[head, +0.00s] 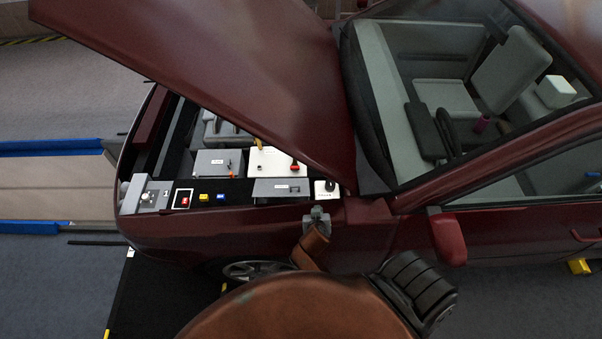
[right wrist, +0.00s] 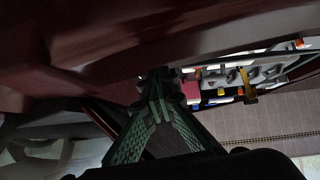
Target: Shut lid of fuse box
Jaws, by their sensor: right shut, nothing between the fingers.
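Under the raised hood, a flat grey labelled panel (head: 281,187) lies near the car's fender; it looks like the fuse box lid, but the label is too small to read. A second grey labelled box (head: 217,160) sits further left, so I cannot be sure which is the fuse box or how far its lid stands open. My right gripper (head: 317,213) is at the fender edge, right of the flat panel and just below a small white box, apart from the panel. In the right wrist view its green fingers (right wrist: 156,86) meet at the tips, empty. My left gripper is not in view.
The raised red hood (head: 215,70) hangs over the engine bay and hides its back part. A white box (head: 265,160) with a red knob sits behind the panel. A white box (head: 326,187) with a dark cap stands right of it. The windshield borders the right side.

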